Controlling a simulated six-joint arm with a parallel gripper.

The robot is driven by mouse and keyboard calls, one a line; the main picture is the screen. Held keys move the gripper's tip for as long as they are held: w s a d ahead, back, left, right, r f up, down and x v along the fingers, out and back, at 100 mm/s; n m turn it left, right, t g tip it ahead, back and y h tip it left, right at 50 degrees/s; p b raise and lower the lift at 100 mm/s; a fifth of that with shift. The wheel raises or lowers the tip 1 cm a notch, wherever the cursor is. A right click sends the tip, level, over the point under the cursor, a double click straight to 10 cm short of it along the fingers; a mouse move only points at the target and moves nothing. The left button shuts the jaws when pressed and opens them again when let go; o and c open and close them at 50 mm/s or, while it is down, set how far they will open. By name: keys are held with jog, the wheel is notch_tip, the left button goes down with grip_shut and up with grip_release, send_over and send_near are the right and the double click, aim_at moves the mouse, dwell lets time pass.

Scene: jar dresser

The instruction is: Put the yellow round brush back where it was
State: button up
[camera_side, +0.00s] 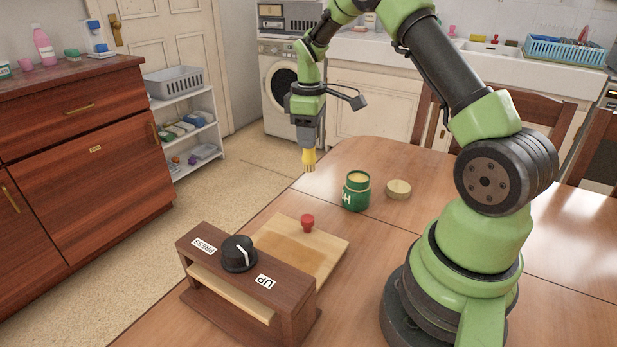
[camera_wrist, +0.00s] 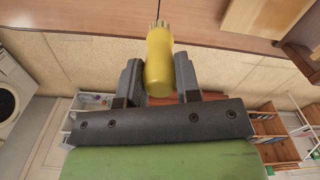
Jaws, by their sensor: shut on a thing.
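My gripper (camera_side: 308,148) is shut on the yellow round brush (camera_side: 309,161). It holds the brush upright, bristle end down, in the air beyond the far left edge of the table (camera_side: 440,190), left of the green jar. In the wrist view the brush (camera_wrist: 159,68) sits between the two dark fingers, its bristle tip pointing to the top of the picture. The green jar (camera_side: 356,193) stands on the table with pale contents or a pale top; I cannot tell which. A pale round lid (camera_side: 398,188) lies beside it.
A wooden press (camera_side: 228,285) with a black knob (camera_side: 239,252) and labels "PRESS" and "UP" stands at the near left. A pale board (camera_side: 322,238) with a red knob (camera_side: 308,221) adjoins it. A dresser (camera_side: 85,150) and white shelf (camera_side: 187,125) stand across the floor.

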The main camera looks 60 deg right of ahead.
aim_at(308, 164)
notch_tip(308, 164, down, 7)
dwell(0.3)
jog(key=o, duration=1)
jog(key=shift+f, duration=0.15)
